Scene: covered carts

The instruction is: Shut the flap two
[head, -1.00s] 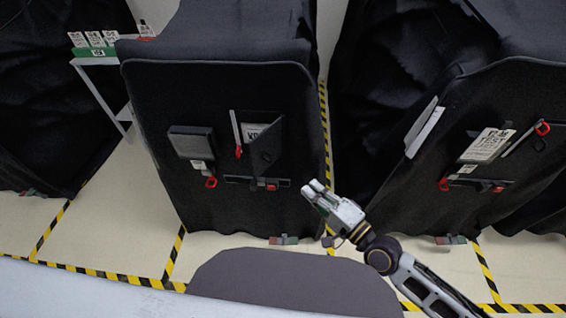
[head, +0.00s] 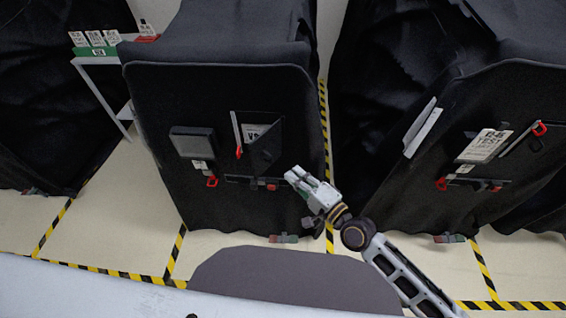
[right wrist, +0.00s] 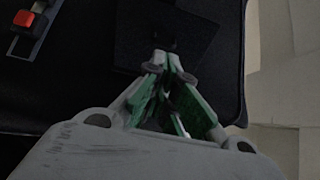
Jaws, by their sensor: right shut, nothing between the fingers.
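The covered cart in the middle (head: 225,90) has a dark flap (head: 266,155) standing ajar on its front, partly baring a white label (head: 252,132) behind it. I cannot read a flap number. My right gripper (head: 290,176) is shut and empty, to the lower right of this flap and apart from it in the head view. In the right wrist view its fingertips (right wrist: 163,62) meet in front of a dark square panel (right wrist: 185,30), probably the flap; I cannot tell whether they touch. My left gripper is not in view.
A grey-faced panel (head: 192,142) sits left of the flap. A red latch (head: 271,187) is below it; a red block (right wrist: 27,18) shows in the right wrist view. Another covered cart (head: 470,120) stands right. Floor with striped tape (head: 330,238) lies between.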

